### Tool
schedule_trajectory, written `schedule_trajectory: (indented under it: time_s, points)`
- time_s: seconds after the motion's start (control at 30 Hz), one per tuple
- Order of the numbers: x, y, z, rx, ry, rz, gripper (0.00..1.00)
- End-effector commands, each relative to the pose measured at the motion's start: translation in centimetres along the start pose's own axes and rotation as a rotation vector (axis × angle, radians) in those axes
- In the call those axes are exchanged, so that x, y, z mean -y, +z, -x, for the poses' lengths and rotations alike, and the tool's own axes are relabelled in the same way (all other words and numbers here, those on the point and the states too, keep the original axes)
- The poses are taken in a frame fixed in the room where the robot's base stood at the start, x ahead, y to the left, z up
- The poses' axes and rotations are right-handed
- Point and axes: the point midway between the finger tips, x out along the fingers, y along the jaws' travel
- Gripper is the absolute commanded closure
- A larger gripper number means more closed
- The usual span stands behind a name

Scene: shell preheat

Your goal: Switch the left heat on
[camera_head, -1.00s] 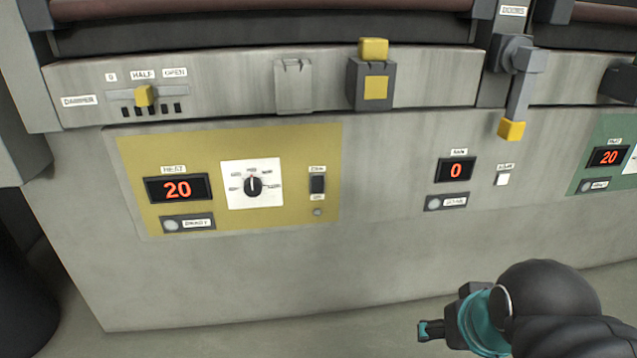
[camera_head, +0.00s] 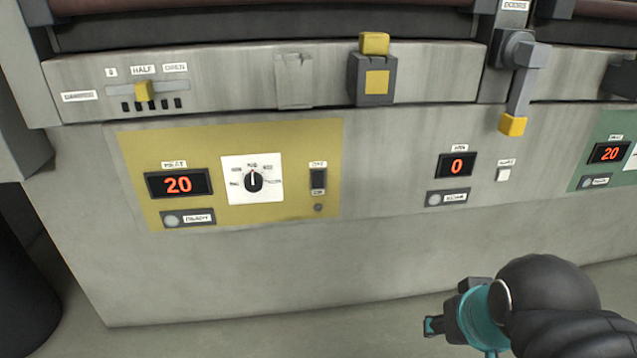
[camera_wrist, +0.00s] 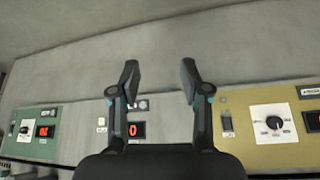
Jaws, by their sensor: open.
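The left heat panel is a yellow plate (camera_head: 290,148) on the front of the grey machine. It carries a display (camera_head: 178,184) reading 20, a black knob (camera_head: 253,182) on a white dial, and a small dark rocker switch (camera_head: 318,180) with a lamp (camera_head: 318,207) below it that looks unlit. In the wrist view the switch (camera_wrist: 227,122) is right of my gripper, with the knob (camera_wrist: 275,122) farther right. My gripper (camera_head: 432,326) is low and right of the panel, apart from it. In the wrist view its two fingers (camera_wrist: 158,80) are spread and empty.
A grey panel with a display (camera_head: 456,166) reading 0 and a white button (camera_head: 503,174) is right of the yellow one. A green panel (camera_head: 590,170) stands farther right. Above are the damper slider (camera_head: 143,91), a yellow-topped block (camera_head: 374,45) and a yellow-tipped lever (camera_head: 512,126).

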Motion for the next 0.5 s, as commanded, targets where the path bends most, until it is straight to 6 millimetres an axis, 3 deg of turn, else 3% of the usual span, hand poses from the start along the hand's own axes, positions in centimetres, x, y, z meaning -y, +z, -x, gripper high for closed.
schedule_trajectory:
  time_s: [0.03,0.13,0.33,0.5]
  points:
    - [0.3,0.1,-0.1,0.002,-0.006,0.011,0.74]
    - [1.3,0.2,-1.0,0.029,-0.026,0.05,0.99]
    - [5.5,1.4,-4.9,0.143,-0.104,0.171,1.0]
    - [11.1,0.0,-8.7,0.079,-0.216,0.356,1.0]
